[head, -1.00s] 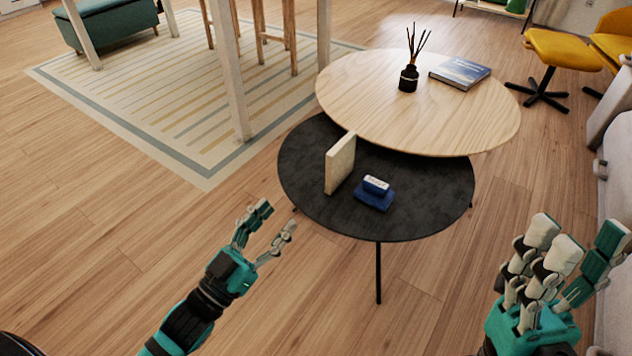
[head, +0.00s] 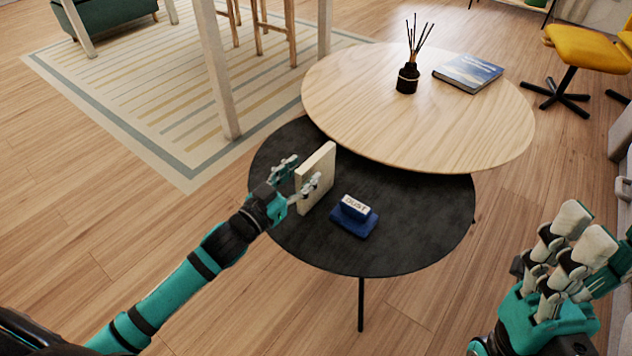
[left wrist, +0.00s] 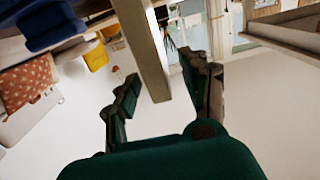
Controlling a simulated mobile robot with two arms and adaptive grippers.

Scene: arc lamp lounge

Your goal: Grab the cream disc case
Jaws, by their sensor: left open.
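The cream disc case (head: 321,170) stands upright on the dark round table (head: 400,245), near its left side. My left gripper (head: 296,181) is at the near left edge of the case, with one finger on each side of it. The fingers are open. In the left wrist view the case (left wrist: 146,50) reaches down between the two spread fingers of the left gripper (left wrist: 160,95). I cannot tell whether either finger touches it. My right gripper (head: 575,250) is at the lower right, away from the table, with its fingers close together; I cannot tell whether it is open or shut.
A blue block with a white lettered top (head: 354,214) sits just right of the case. A higher light wood table (head: 430,130) overlaps the dark table behind; it bears a reed diffuser (head: 407,78) and a book (head: 468,73). A pale post (head: 215,75) stands at the back left.

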